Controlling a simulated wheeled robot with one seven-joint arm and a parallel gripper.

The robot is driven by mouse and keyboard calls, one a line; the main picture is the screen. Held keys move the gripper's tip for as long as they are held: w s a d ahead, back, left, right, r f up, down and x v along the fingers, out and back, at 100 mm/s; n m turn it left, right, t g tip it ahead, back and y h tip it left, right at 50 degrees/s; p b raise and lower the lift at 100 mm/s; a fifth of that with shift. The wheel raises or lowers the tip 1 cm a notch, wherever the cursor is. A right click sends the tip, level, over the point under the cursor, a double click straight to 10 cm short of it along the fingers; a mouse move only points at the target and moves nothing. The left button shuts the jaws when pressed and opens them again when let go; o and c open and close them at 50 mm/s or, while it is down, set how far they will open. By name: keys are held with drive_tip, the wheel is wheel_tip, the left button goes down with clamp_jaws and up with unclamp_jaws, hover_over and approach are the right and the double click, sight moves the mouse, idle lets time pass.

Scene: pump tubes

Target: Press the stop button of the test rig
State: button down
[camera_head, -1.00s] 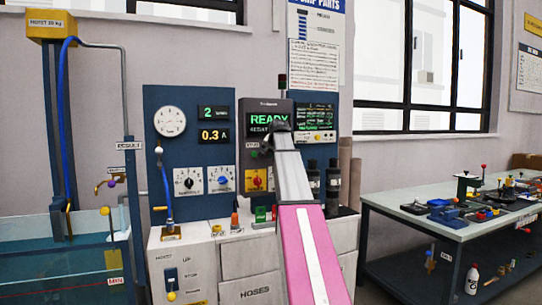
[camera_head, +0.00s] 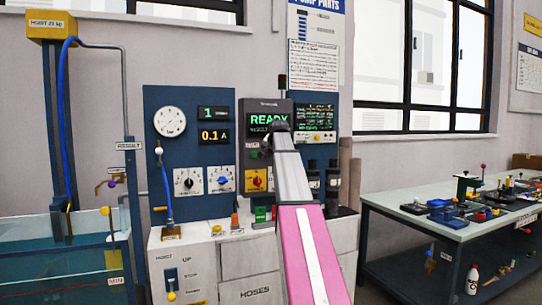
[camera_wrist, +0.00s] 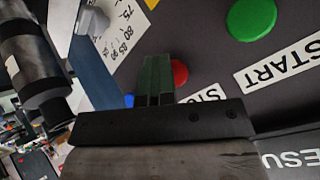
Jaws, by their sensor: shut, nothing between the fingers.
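The test rig's dark panel (camera_head: 250,108) stands in the middle of the head view, with a screen reading READY. In the wrist view the red stop button (camera_wrist: 180,73) is partly hidden behind my gripper's fingers. In the head view my gripper (camera_head: 267,146) is at the panel's lower part.
A blue gauge panel (camera_head: 160,180) with dials is left of the rig. Dark cylinders (camera_head: 333,180) stand to the right of my arm. A workbench (camera_head: 400,213) with tools is at the right, and a water tank (camera_head: 60,270) at the left.

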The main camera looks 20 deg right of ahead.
drive_tip(key=shift+w+r, duration=0.15)
drive_tip(key=shift+w, duration=0.1)
drive_tip(key=s, duration=0.6)
drive_tip(key=shift+d, duration=0.15)
drive_tip(key=shift+s, duration=0.1)
idle(0.6)
